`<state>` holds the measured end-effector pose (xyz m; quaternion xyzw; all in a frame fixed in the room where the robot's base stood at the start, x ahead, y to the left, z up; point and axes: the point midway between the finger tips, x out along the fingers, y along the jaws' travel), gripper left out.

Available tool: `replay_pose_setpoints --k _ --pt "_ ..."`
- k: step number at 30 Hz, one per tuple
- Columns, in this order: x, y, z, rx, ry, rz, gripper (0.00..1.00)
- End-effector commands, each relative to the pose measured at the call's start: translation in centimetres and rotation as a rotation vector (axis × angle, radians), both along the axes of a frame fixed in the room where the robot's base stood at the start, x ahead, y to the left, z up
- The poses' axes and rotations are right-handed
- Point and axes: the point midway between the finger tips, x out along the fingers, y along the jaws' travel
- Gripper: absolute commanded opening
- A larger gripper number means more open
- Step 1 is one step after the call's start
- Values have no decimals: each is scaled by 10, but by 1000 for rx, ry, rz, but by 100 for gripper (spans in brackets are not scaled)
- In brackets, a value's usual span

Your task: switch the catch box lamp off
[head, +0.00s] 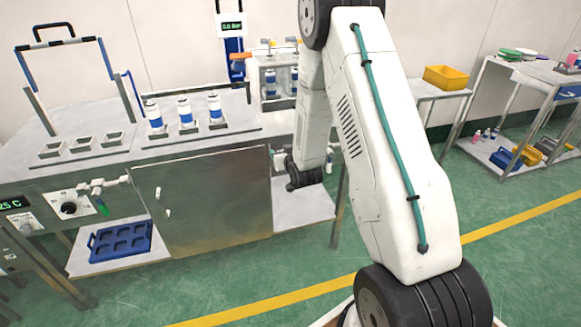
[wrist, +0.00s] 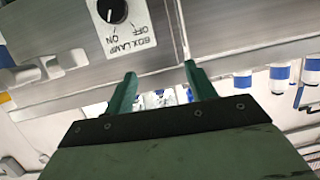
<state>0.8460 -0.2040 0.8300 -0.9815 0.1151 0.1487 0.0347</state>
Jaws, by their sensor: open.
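The box lamp switch is a black knob (wrist: 112,10) on a white plate (wrist: 138,38), at the top of the wrist view. The plate reads BOX LAMP, ON and OFF, upside down in this view. The knob's white mark appears to point nearer ON than OFF, and the knob's top is cut off by the frame edge. My gripper (wrist: 160,76) is open and empty, its two green fingers pointing at the metal front just below and right of the plate, apart from the knob. In the head view I cannot make out the switch or the fingers; my arm covers much of that area.
The steel bench (head: 206,200) has white and blue cans (head: 184,112) on top and a dial (head: 68,208) at left. A valve (head: 98,188) juts from its front. A blue crate (head: 121,241) lies on the low shelf. A yellow bin (head: 446,77) stands right. Green floor is clear.

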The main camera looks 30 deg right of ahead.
Motion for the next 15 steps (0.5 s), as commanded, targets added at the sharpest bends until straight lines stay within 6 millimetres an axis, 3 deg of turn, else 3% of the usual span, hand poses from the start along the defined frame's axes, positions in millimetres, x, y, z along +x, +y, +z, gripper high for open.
replay_pose_setpoints --k 1,6,10,15 --pt "-4 -7 -24 -1 -33 -10 55" --pt "-22 -21 -70 -20 -179 -36 55" --pt "-36 -26 -90 -30 -256 -50 55" --pt "-43 -29 -100 -38 -301 -58 55"
